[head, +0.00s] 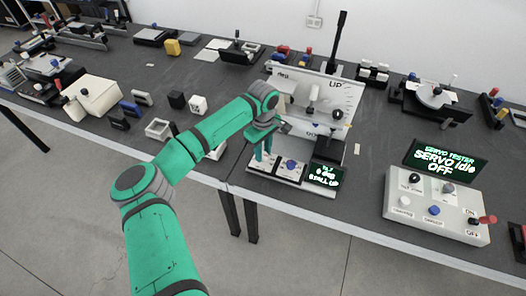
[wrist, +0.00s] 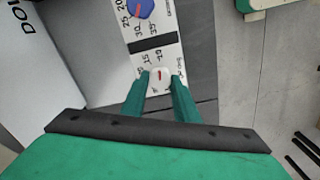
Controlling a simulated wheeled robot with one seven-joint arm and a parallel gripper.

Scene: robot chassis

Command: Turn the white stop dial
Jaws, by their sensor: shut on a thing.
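The white stop dial (wrist: 159,74) has a small red mark and sits on a white panel with printed numbers (wrist: 149,58). In the wrist view it lies between the two green fingertips of my gripper (wrist: 160,79), which is shut on it. In the head view my gripper (head: 264,152) points down at the left part of the small panel at the table's front edge, and its fingers hide the dial there. A blue dial (wrist: 141,8) with its own scale is beside it on the same device, also in the head view (head: 291,165).
A servo tester box (head: 437,205) stands to the right. Several fixtures and blocks crowd the left table.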

